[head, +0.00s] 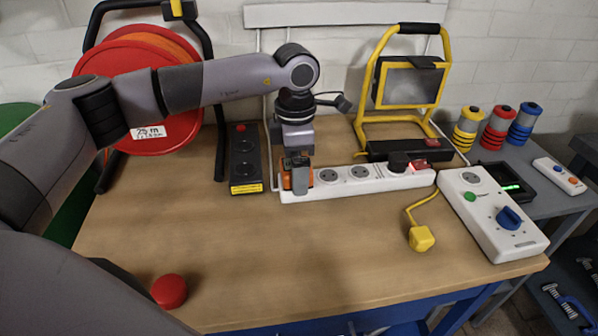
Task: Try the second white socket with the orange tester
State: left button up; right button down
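The orange tester (287,181) is at the left end of the white socket strip (345,188), over its leftmost position. My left gripper (297,178) reaches down from above with its fingers around the tester and appears shut on it. The fingers hide much of the tester and the socket under it, so I cannot tell whether it is plugged in or just above. To its right, two round white sockets (328,176) (360,173) show bare. A black plug (399,161) sits farther right, beside a red switch (418,166). My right gripper is not in view.
A black socket strip (246,160) lies left of the white one. A yellow work lamp (408,82) stands behind. A yellow plug (421,238) and a white box with a blue knob (491,213) are at right. A red cap (169,291) lies front left. The bench's front middle is clear.

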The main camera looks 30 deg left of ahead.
pick_arm(q)
jog(key=shift+s+d, duration=0.1)
jog(key=shift+c, duration=0.4)
dwell(0.3)
jog(key=c, duration=1.4)
jog(key=shift+r+p, duration=2)
jog(key=shift+r, duration=1.05)
